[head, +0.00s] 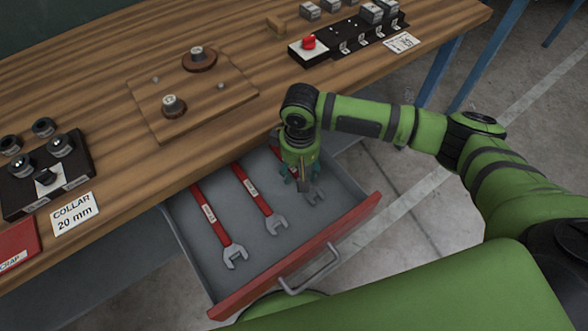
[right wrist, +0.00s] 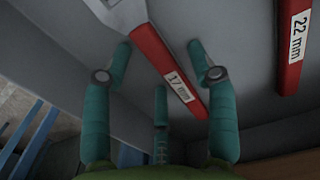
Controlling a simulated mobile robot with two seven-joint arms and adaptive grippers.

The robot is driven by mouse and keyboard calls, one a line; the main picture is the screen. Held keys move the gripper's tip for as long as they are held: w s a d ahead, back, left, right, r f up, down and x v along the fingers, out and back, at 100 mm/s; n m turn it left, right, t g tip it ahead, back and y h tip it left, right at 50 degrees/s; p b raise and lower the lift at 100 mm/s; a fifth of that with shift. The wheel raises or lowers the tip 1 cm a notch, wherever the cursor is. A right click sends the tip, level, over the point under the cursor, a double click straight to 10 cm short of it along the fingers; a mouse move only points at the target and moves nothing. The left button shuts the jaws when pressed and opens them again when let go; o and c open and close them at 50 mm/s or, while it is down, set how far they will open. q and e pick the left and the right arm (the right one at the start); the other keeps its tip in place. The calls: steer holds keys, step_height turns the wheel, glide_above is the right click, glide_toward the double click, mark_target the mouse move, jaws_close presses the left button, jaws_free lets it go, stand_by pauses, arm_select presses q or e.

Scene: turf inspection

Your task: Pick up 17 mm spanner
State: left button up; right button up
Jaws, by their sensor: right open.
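The 17 mm spanner (right wrist: 155,50) has a red handle and a white label reading 17 mm in the right wrist view. In the head view its grey jaw end (head: 315,196) shows at the right side of the open drawer (head: 222,288); my gripper hides most of its handle. My right gripper (head: 302,182) points down over this spanner. In the right wrist view its teal fingers (right wrist: 162,65) are spread, with the handle passing between them. It is open and holds nothing. My left gripper is not in view.
Two other red spanners lie in the drawer: the 22 mm spanner (right wrist: 293,45) and one farther left (head: 217,225). The wooden worktop (head: 110,75) overhangs the drawer's back. A red drawer front (head: 290,265) with a handle (head: 312,275) borders the near side.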

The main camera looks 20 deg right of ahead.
jaws_close()
steer(key=shift+r, duration=0.2)
